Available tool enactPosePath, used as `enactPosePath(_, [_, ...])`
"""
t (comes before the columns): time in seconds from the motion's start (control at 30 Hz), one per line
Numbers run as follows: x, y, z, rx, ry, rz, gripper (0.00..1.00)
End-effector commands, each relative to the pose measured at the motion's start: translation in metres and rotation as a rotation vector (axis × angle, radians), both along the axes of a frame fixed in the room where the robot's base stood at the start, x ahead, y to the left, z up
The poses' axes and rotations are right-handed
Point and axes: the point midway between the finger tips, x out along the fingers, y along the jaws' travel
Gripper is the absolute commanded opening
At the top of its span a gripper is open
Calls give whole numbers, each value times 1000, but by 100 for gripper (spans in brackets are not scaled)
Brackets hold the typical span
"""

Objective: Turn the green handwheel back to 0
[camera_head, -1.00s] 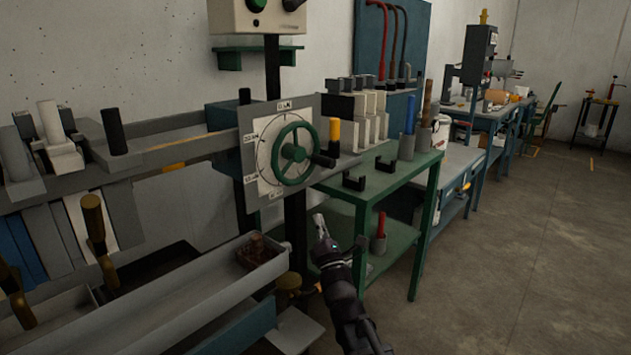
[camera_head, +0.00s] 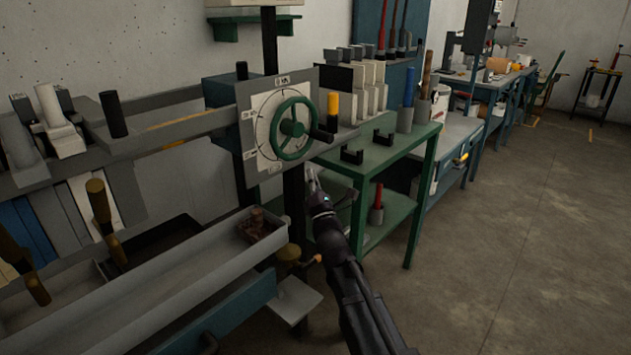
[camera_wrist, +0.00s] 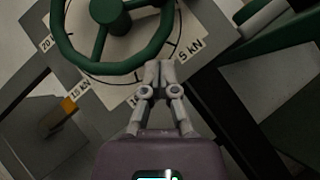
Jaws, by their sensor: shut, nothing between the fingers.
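The green handwheel (camera_head: 293,128) stands upright in front of a white dial on a grey plate (camera_head: 247,101), with a dark handle (camera_head: 322,135) sticking out at its right. In the wrist view the wheel (camera_wrist: 105,12) fills the upper left, cut off at the top. Dial labels 5 kN and 15 kN are readable there; another is partly hidden behind my fingers. I cannot read where any pointer stands. My gripper (camera_head: 313,174) is below and right of the wheel in the head view. In the wrist view its fingers (camera_wrist: 160,66) are shut and empty, their tips close to the rim; contact is unclear.
A green table (camera_head: 385,150) with blocks and tools stands right of the dial. A grey trough (camera_head: 190,265) lies at the lower left. A dark post (camera_head: 294,205) runs below the dial. The floor (camera_head: 500,260) at the right is clear.

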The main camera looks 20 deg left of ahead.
Motion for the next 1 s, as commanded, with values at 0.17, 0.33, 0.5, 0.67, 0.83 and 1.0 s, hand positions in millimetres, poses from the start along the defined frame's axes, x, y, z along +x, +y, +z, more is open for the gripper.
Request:
enactPosePath(0.17, [18, 15, 18, 0, 0, 0, 0])
enactPosePath(0.33, [30, 24, 31, 0, 0, 0, 0])
enactPosePath(0.5, [38, 19, 44, -1, -1, -1, 0])
enactPosePath(0.67, [44, 17, 52, -1, 0, 1, 0])
enactPosePath(0.83, [48, 15, 56, -1, 0, 1, 0])
enactPosePath(1.0, [49, 15, 57, -1, 0, 1, 0])
